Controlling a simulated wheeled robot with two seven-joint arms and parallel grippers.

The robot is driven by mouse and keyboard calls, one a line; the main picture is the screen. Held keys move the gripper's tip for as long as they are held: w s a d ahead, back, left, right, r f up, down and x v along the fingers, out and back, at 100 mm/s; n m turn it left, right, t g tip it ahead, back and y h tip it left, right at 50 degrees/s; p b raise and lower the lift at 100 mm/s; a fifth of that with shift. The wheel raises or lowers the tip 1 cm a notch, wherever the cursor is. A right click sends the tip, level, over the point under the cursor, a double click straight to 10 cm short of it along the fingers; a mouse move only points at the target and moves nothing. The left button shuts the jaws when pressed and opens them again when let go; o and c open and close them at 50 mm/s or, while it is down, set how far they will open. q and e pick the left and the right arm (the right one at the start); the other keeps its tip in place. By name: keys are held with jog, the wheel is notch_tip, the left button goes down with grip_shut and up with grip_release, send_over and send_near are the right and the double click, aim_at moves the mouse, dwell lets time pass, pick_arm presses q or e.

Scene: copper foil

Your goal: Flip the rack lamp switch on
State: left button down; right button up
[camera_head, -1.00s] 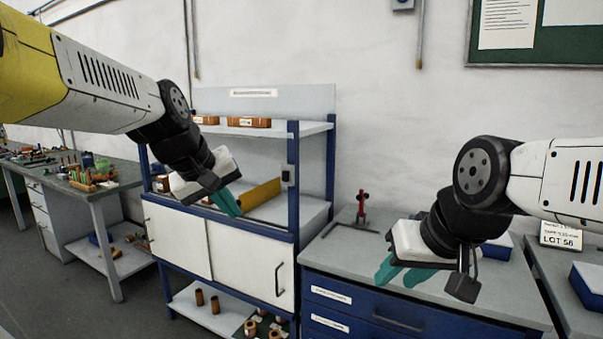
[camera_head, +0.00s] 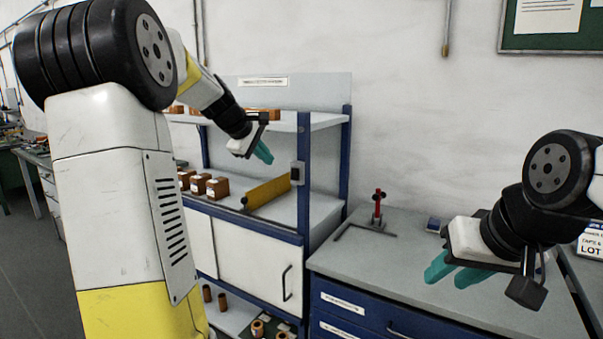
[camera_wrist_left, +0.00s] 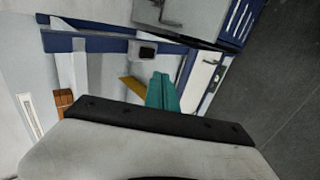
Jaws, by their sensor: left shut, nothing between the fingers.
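The rack lamp switch (camera_head: 297,172) is a small grey box on the rack's blue front right post. It also shows in the left wrist view (camera_wrist_left: 147,51), above and left of the fingertips; its lever position is too small to tell. My left gripper (camera_head: 263,152) is shut and empty, with teal fingers, left of the switch and slightly above it in the head view, apart from it. Its fingers also show in the left wrist view (camera_wrist_left: 162,92). My right gripper (camera_head: 447,272) hangs over the blue cabinet's grey top, its two teal fingers apart with nothing seen between them.
The blue-framed rack (camera_head: 304,210) holds small brown boxes (camera_head: 217,187) and a yellow roll or sheet (camera_head: 268,191) on its middle shelf. A red-handled tool (camera_head: 377,203) stands on the grey-topped blue cabinet (camera_head: 350,250). Copper-coloured rolls sit on the rack's bottom shelf.

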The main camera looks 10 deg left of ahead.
pick_arm(q)
send_near(293, 177)
notch_tip(293, 177, down, 3)
jog(key=w, duration=0.1)
jog(key=w+d+f, duration=0.1)
jog(key=w, duration=0.1)
jog(key=shift+d+f, duration=0.15)
jog(key=shift+f, duration=0.1)
jog(key=shift+w+d, duration=0.15)
jog(key=shift+w, duration=0.35)
jog(key=shift+w+f, duration=0.2)
jog(key=shift+f, duration=0.05)
jog(key=shift+d+r, duration=0.1)
